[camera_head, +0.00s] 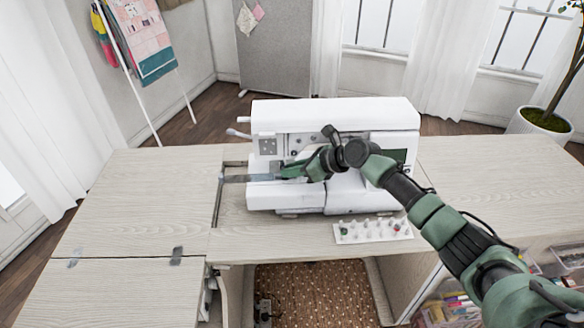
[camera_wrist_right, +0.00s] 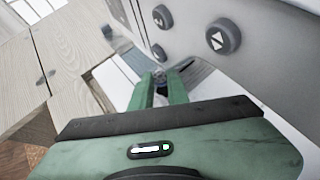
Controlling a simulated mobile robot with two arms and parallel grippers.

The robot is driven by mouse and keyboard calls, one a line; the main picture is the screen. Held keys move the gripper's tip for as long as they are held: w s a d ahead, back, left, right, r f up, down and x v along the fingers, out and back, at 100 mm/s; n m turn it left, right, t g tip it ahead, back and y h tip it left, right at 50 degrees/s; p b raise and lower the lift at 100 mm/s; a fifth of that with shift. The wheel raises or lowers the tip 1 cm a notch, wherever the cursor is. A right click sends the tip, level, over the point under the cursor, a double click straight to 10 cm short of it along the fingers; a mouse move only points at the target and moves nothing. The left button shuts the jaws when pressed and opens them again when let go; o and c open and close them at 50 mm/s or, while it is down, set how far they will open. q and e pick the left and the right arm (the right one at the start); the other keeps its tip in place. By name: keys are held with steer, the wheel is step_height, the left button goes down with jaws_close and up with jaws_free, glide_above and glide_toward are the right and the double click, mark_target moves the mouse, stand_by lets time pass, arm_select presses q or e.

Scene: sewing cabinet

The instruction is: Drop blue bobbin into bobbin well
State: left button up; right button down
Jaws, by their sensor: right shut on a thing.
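The white sewing machine (camera_head: 335,125) stands in the cabinet top, and its front with round buttons shows in the wrist view (camera_wrist_right: 222,38). My right gripper (camera_head: 284,172) is in front of the machine's left end, low over the bed. In the wrist view its green fingers (camera_wrist_right: 161,84) are shut on a small dark thing between their tips. It is too small to tell its colour; I take it for the blue bobbin. A grey-blue strip (camera_head: 236,179) lies left of the fingertips. The bobbin well cannot be made out. My left gripper is not in view.
A white rack (camera_head: 372,231) with several pegs and small bobbins lies on the cabinet top (camera_head: 150,190), in front of the machine. The cabinet top is clear left and right. A hinged leaf (camera_head: 110,290) extends at front left. A potted plant (camera_head: 541,121) stands right.

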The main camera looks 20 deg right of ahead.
steer(key=shift+w+d+r, duration=0.1)
steer(key=shift+w+r, duration=0.05)
steer(key=shift+r, duration=0.2)
steer(key=c, duration=1.3)
jaws_free()
steer(key=shift+s+d+r, duration=0.25)
steer(key=shift+d+r, duration=0.05)
steer(key=shift+d, duration=0.05)
steer(key=v, duration=0.6)
steer(key=shift+s+d, duration=0.1)
steer(key=shift+s, duration=0.35)
steer(key=shift+f, duration=0.15)
